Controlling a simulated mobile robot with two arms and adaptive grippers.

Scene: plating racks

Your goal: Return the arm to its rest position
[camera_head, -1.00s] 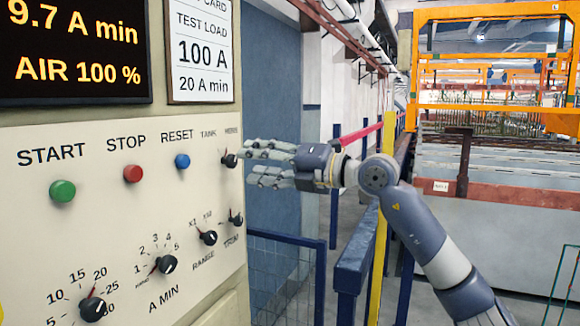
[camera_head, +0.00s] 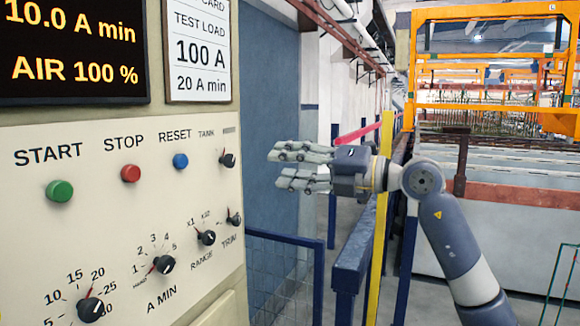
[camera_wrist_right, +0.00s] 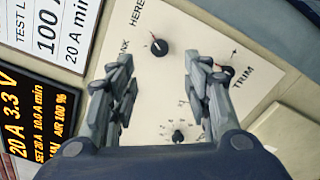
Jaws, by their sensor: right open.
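My right gripper (camera_head: 303,167) is open and empty in the head view. It points left toward the control panel (camera_head: 120,235), with a clear gap between its fingertips and the panel's right edge. In the right wrist view its two fingers (camera_wrist_right: 160,95) stand apart with nothing between them. The panel's tank knob (camera_head: 227,160) and trim knob (camera_head: 234,217) lie left of the fingers in the head view. The tank knob also shows beyond the fingers in the wrist view (camera_wrist_right: 159,47). My left gripper is not in view.
The panel bears a green START button (camera_head: 60,191), a red STOP button (camera_head: 131,173) and a blue RESET button (camera_head: 180,161). A display (camera_head: 72,50) reads 10.0 A min. A blue railing (camera_head: 350,275) and a yellow post (camera_head: 381,230) stand near my right arm.

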